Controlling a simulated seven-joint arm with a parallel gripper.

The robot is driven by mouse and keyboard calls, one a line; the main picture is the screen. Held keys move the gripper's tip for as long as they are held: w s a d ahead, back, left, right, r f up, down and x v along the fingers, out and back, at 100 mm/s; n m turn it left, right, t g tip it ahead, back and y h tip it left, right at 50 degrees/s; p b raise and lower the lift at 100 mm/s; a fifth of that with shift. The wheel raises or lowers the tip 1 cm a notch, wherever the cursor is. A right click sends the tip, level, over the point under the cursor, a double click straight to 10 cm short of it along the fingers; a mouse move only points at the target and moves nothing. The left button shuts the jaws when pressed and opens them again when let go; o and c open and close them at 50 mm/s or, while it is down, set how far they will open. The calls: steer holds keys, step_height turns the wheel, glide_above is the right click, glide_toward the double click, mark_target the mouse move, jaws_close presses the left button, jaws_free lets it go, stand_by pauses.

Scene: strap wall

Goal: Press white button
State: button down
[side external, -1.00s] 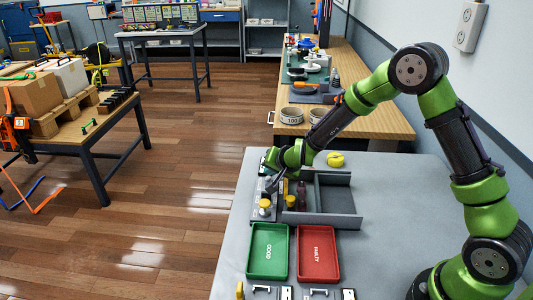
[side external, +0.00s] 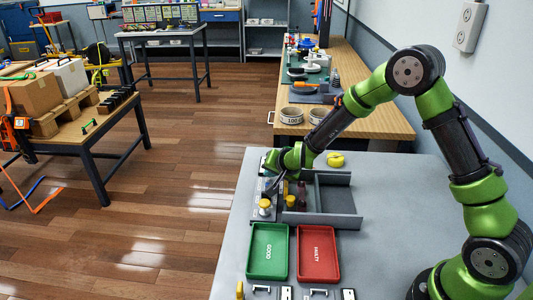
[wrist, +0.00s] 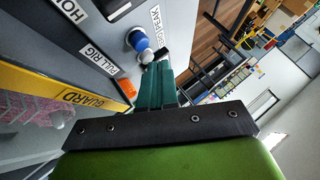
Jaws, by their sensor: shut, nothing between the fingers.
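My gripper (side external: 275,178) is low over the panel of controls at the table's far left edge, pointing down. In the wrist view its green fingers (wrist: 158,88) are together, with nothing seen between them. Just beyond the fingertips are a blue-topped knob with a white collar (wrist: 137,40) and a small white round part (wrist: 147,56), which may be the white button. The fingertips look very close to the white part. I cannot tell whether they touch it. In the side view the gripper hides this spot.
A yellow guard strip (wrist: 65,90) and an orange part (wrist: 127,88) are beside the fingers. A yellow knob (side external: 265,204) and grey divided tray (side external: 335,219) stand near the gripper. Green (side external: 267,252) and red (side external: 318,254) trays lie in front.

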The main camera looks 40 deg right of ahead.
steer(key=shift+r, duration=0.8)
steer(key=shift+r, duration=2.55)
